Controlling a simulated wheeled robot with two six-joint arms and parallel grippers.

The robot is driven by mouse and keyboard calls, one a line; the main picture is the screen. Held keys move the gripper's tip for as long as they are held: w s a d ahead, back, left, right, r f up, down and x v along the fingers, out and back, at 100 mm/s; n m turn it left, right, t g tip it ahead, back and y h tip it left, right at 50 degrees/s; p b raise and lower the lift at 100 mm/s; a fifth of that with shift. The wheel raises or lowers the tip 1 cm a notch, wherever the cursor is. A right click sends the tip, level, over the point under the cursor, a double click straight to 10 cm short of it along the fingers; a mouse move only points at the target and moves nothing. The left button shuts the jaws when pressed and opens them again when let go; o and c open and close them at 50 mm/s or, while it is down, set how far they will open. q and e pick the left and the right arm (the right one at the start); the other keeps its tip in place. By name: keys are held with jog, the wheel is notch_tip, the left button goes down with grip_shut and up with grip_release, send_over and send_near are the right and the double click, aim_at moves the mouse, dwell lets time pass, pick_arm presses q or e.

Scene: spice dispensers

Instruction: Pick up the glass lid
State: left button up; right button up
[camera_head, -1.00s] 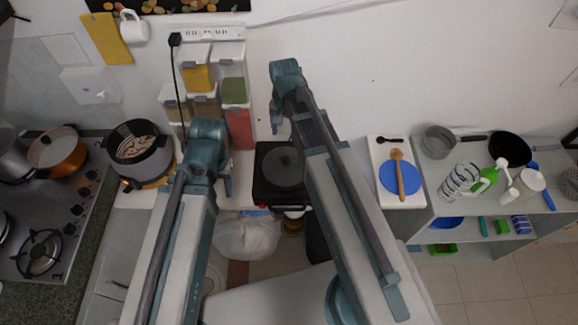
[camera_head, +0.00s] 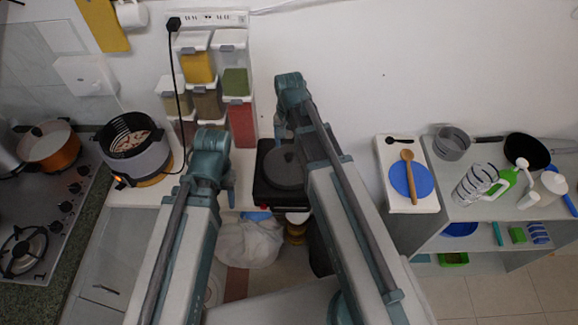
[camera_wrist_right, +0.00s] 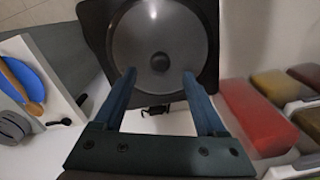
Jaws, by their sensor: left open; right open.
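A round grey lid (camera_head: 284,166) with a knob at its centre lies on a black square cooker (camera_head: 262,192) against the wall. It also shows at the top of the right wrist view (camera_wrist_right: 137,42). My right gripper (camera_wrist_right: 160,75) is open and empty. Its two blue fingertips overlap the lower part of the lid in that view, on either side below the knob; whether they touch it I cannot tell. In the head view my right gripper (camera_head: 280,130) is partly hidden by its arm. My left gripper (camera_head: 229,183) is open, left of the cooker.
Stacked spice dispensers (camera_head: 240,122) stand left of the cooker. A grey fryer-like pot (camera_head: 146,160), a black cable and an orange pot (camera_head: 52,150) on the stove are further left. A shelf (camera_head: 440,206) with pans and bottles is at the right. A white bag lies below the cooker.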

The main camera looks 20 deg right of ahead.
aim_at(289, 155)
notch_tip(289, 155, down, 5)
jog(key=b, duration=0.4)
jog(key=shift+s, duration=0.1)
jog(key=shift+r, duration=0.1)
grip_shut()
dwell(1.1)
